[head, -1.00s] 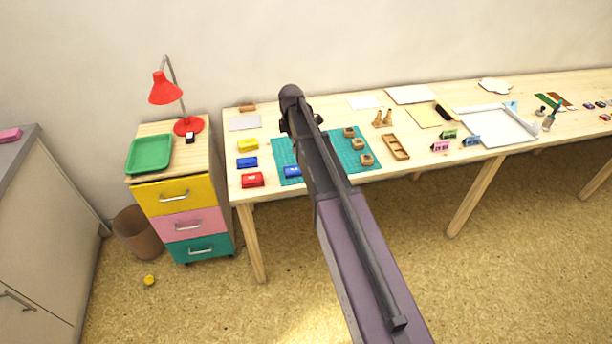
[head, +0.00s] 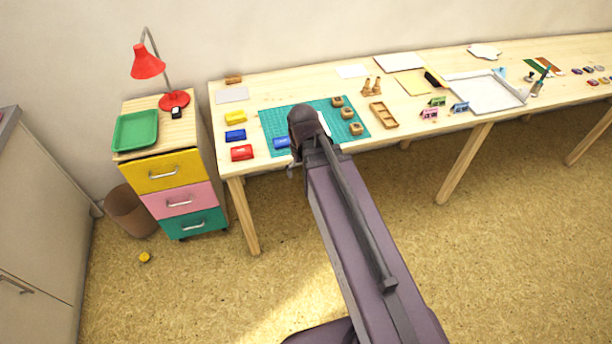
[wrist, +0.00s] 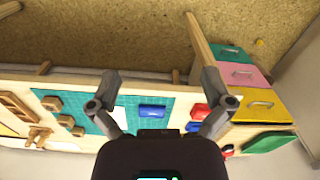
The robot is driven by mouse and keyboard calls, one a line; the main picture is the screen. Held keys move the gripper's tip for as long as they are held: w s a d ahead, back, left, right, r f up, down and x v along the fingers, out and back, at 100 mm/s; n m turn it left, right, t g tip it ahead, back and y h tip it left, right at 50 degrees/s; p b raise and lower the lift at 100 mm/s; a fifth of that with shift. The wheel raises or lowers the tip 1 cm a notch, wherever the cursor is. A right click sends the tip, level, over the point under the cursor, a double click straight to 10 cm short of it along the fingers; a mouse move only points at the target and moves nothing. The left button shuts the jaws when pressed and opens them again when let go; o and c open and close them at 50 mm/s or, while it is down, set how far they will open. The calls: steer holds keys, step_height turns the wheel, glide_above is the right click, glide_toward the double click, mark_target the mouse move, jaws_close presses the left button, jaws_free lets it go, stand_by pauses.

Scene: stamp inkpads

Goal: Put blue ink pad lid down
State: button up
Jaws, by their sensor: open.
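A darker blue pad (head: 235,135) sits on bare wood left of the mat, between the yellow and red pads. I cannot tell surely which blue piece is the lid. In the wrist view, the blue piece (wrist: 152,111) on the mat shows between the fingers of my gripper (wrist: 160,79). My gripper is open and empty, apart from the pieces. Its right finger partly covers the other pads.
A yellow pad (head: 235,118) and a red pad (head: 242,153) flank the blue pad. Wooden stamps (head: 347,113) stand on the mat's right side. A drawer unit (head: 173,174) with a green tray (head: 135,131) and red lamp stands left of the table (head: 262,88).

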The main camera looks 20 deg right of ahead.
steer(key=s+m, duration=0.1)
steer(key=s, duration=0.1)
steer(key=shift+s+m, duration=0.3)
steer(key=shift+m, duration=0.1)
steer(key=shift+r+p, duration=0.7)
steer(key=shift+d, duration=0.1)
stand_by(1.0)
